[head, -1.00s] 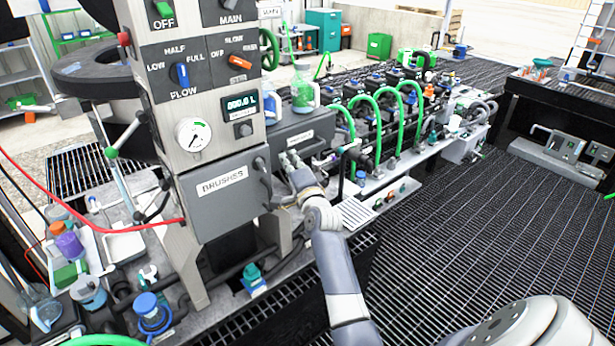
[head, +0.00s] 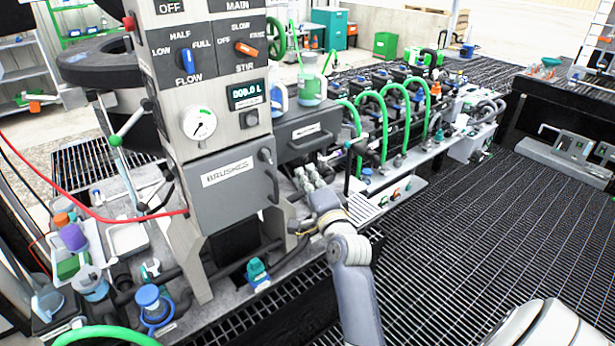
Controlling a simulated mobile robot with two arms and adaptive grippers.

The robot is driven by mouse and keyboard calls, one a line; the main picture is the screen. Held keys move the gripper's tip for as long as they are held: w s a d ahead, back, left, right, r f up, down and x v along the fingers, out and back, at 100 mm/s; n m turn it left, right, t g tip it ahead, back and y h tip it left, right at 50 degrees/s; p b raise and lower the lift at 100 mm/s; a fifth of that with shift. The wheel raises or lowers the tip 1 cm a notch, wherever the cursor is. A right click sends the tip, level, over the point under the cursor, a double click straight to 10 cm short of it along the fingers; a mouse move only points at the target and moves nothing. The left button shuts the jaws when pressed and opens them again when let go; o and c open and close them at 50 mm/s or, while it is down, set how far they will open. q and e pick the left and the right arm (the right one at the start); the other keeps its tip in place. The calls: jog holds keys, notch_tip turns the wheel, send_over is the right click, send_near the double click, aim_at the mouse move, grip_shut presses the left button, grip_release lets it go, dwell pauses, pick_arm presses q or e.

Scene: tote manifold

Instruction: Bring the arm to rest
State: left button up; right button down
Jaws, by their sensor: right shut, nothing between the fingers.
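My right gripper (head: 305,182) is at the end of my grey right arm, which comes up from the bottom centre-right in the head view. The gripper is shut and empty. It is in front of the bench, just right of the drawer labelled BRUSHES (head: 228,190) and below a second dark drawer (head: 308,135). A gap shows between the gripper and the drawer's handle. Its fingertips are small here and partly blend with the metal parts behind. My left gripper is not in view.
A control column with a gauge (head: 198,124) and knobs stands left of centre. Green hoses (head: 398,115) arch over the manifold behind. Bottles and a blue-lidded jar (head: 151,305) crowd the bench at lower left. The dark grating floor (head: 480,240) at right is open.

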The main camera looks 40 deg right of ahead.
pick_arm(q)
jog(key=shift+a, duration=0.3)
